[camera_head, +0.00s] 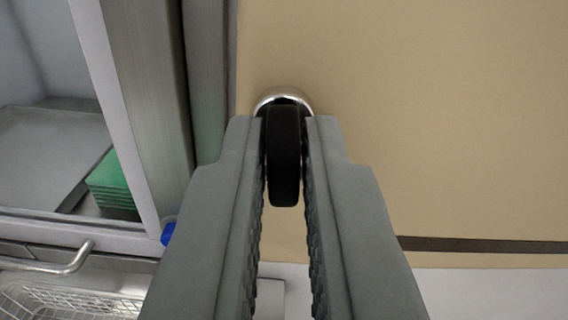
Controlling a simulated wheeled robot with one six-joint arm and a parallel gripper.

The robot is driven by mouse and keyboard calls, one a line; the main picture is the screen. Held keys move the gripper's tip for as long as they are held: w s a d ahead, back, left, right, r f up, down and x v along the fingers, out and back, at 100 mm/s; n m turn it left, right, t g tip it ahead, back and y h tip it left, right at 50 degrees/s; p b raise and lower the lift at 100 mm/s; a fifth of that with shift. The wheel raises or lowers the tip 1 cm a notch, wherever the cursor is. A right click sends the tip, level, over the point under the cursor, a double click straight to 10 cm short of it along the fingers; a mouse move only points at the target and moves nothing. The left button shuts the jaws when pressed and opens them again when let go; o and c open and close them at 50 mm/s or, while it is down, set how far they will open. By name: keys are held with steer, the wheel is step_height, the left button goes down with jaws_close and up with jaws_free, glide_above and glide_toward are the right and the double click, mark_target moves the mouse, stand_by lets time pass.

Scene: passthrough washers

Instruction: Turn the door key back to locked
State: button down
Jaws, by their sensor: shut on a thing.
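The door key's black head (284,160) stands out from a round silver lock (283,97) on a tan door (420,120). In this view the head hangs straight down from the lock. My gripper (284,130) is shut on the key, with one grey finger on each side of the black head near the lock. The key's shaft and keyhole are hidden behind the head and fingertips.
A grey door frame (160,90) runs along the left of the door. Beyond it is an opening with a grey tray (45,150) and a green stack (110,184). A wire basket (70,300) and a metal handle (55,264) sit at lower left. A dark strip (480,245) crosses the door at right.

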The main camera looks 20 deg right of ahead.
steer(key=shift+m, duration=0.6)
steer(key=c, duration=1.5)
jaws_free()
steer(key=shift+c, duration=0.2)
steer(key=v, duration=1.7)
steer(key=shift+s, duration=0.15)
steer(key=shift+s, duration=0.1)
